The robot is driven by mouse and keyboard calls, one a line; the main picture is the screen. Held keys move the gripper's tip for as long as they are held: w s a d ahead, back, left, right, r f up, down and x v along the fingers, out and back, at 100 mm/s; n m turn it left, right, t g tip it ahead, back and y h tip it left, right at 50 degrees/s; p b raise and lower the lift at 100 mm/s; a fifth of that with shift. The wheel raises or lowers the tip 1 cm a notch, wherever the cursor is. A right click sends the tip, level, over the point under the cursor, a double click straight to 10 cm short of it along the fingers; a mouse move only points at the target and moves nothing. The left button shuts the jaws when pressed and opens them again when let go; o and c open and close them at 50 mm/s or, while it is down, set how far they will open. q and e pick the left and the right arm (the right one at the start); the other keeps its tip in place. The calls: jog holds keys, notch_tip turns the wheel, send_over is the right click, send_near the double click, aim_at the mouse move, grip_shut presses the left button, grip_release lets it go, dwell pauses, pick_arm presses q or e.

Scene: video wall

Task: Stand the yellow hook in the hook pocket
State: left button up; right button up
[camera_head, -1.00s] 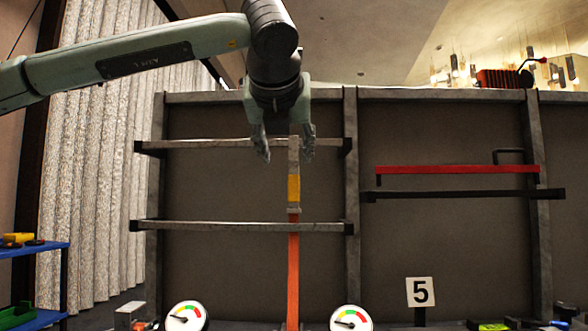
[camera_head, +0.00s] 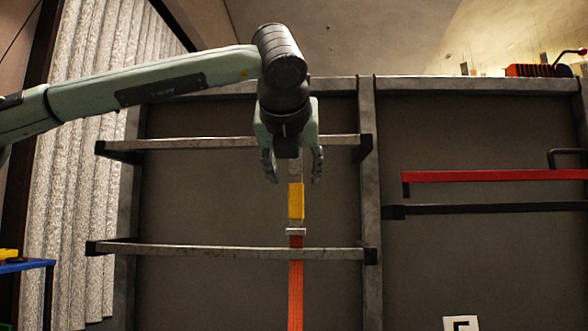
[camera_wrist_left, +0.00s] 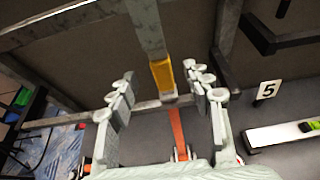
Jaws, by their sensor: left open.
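The yellow hook (camera_head: 296,203) shows as a yellow upright piece on a narrow vertical strip in front of the grey panel. A grey section is above it, a pale metal piece below it, and an orange strap (camera_head: 296,285) hangs beneath. It also shows in the left wrist view (camera_wrist_left: 162,75), between the spread fingers. My left gripper (camera_head: 294,174) is open and empty, pointing down. Its fingertips are just above the yellow part in the picture, one on each side of the strip. I cannot make out the hook pocket. My right gripper is not in view.
Two horizontal metal rails, an upper one (camera_head: 215,143) and a lower one (camera_head: 210,250), stand out from the panel. A red bar (camera_head: 490,176) and a black bar (camera_head: 490,209) are at right. A "5" sign (camera_wrist_left: 268,89) shows in the left wrist view.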

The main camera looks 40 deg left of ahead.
aim_at(295, 167)
pick_arm(q)
jog(key=x, duration=0.6)
jog(key=shift+w+a+f, duration=0.1)
jog(key=shift+w+f, duration=0.05)
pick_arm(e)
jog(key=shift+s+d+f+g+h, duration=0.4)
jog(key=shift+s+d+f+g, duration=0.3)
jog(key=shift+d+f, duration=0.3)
pick_arm(q)
jog(key=shift+c, duration=0.6)
grip_shut()
jog(key=c, duration=0.6)
grip_release()
grip_shut()
jog(key=shift+r+p, duration=0.85)
jog(key=shift+r, duration=0.8)
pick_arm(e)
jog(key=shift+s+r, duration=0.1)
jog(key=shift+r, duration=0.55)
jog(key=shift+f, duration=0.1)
